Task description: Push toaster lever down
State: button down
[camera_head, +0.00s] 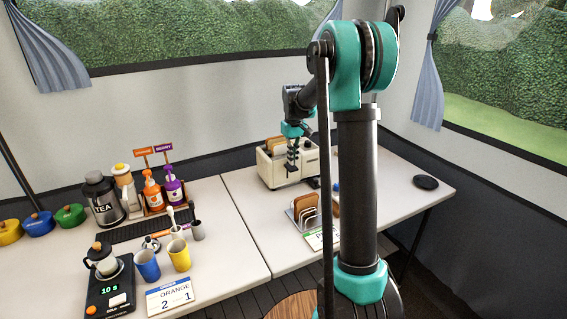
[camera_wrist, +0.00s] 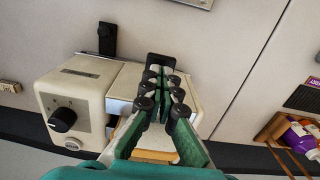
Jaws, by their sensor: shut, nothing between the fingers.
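The cream toaster (camera_head: 271,171) stands on the right-hand table with browned bread in its top. It also shows in the wrist view (camera_wrist: 88,88), with a black dial (camera_wrist: 62,119) on one side. Two black lever-like tabs stick out along one toaster edge: one (camera_wrist: 107,38) is clear of my fingers, and the other (camera_wrist: 162,60) is just beyond my fingertips. My gripper (camera_wrist: 163,78) is shut and empty, its fingers close together over the toaster's end near that second tab. In the head view my gripper (camera_head: 292,160) is in front of the toaster. I cannot tell whether it touches the tab.
A black disc (camera_head: 426,182) lies at the right. Sauce bottles (camera_head: 153,192), mugs (camera_head: 179,255) and a scale (camera_head: 110,290) are on the left table. The table between rack and disc is partly hidden.

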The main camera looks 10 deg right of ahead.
aim_at(293, 168)
jog(key=shift+f, duration=3.05)
jog(key=shift+r, duration=0.1)
jog(key=shift+r, duration=4.6)
